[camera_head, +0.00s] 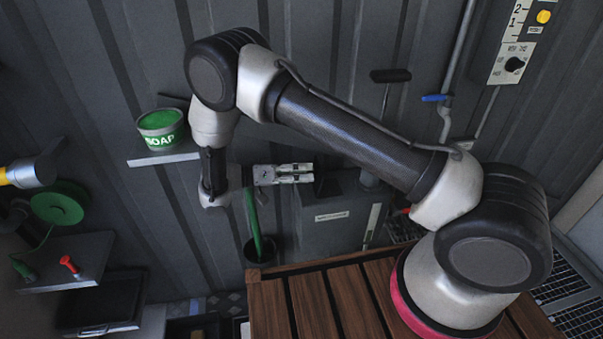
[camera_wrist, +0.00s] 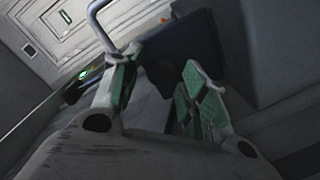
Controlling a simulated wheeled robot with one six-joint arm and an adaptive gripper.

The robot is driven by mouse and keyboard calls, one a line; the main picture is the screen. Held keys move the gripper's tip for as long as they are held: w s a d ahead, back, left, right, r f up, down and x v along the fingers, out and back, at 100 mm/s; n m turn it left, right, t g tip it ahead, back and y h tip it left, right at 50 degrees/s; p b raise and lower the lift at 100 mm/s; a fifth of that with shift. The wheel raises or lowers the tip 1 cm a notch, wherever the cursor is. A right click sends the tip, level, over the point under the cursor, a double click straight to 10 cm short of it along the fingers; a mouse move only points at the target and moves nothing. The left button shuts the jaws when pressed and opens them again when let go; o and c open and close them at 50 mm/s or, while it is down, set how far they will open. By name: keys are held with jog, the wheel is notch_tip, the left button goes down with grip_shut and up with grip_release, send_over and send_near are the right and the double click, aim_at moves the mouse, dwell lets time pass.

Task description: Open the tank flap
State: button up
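The grey tank (camera_head: 335,235) stands against the corrugated wall, with a small white label on its front. A dark plate, apparently the tank flap (camera_head: 328,183), shows at its upper left, just right of my fingertips. My gripper (camera_head: 308,173) reaches in from the left, its fingers pointing right. In the wrist view the gripper (camera_wrist: 157,68) has its two green-padded fingers apart, with nothing held between them. I cannot tell whether the fingers touch the flap.
A soap tub (camera_head: 161,128) stands on a wall shelf at left. A black-handled lever (camera_head: 390,76) rises behind the tank, near a pipe with a blue valve handle (camera_head: 435,98). A dark bucket (camera_head: 259,251) with a green item is below my gripper. A wooden slatted surface (camera_head: 310,303) lies in front.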

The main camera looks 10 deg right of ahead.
jog(key=a, duration=0.7)
jog(key=shift+a+r, duration=0.25)
jog(key=shift+r, duration=0.15)
dwell(0.3)
